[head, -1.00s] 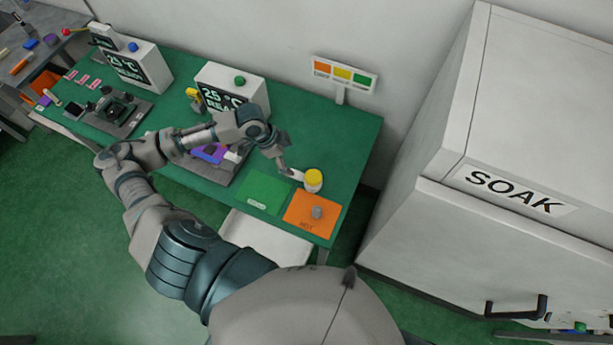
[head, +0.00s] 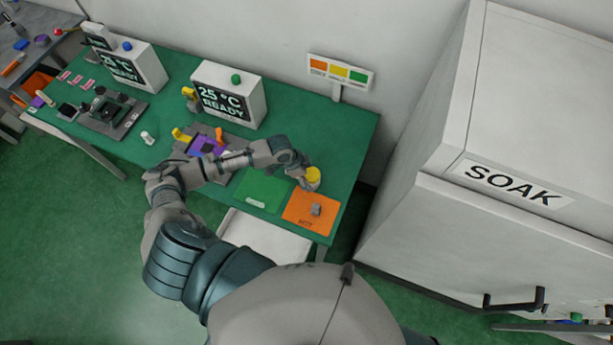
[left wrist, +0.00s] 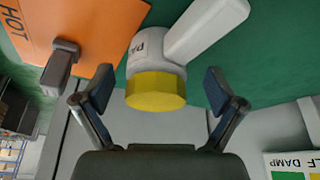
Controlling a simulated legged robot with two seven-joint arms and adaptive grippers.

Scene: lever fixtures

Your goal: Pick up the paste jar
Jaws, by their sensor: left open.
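The paste jar (head: 312,180) is white with a yellow lid and stands on the green table (head: 352,150), just behind the orange mat. In the left wrist view the jar (left wrist: 155,72) shows its yellow lid toward my gripper, with part of its label visible. My left gripper (head: 306,182) is at the jar in the head view, partly covering it. In the left wrist view my left gripper (left wrist: 158,90) is open, with one finger on each side of the lid and gaps between. My right gripper is not in view.
The orange HOT mat (head: 301,222) carries a small grey block (head: 316,209). A green mat (head: 262,190) lies beside it. A white elongated piece (left wrist: 205,28) adjoins the jar. A colour-coded sign (head: 340,73) stands behind; the SOAK cabinet (head: 440,230) is at right.

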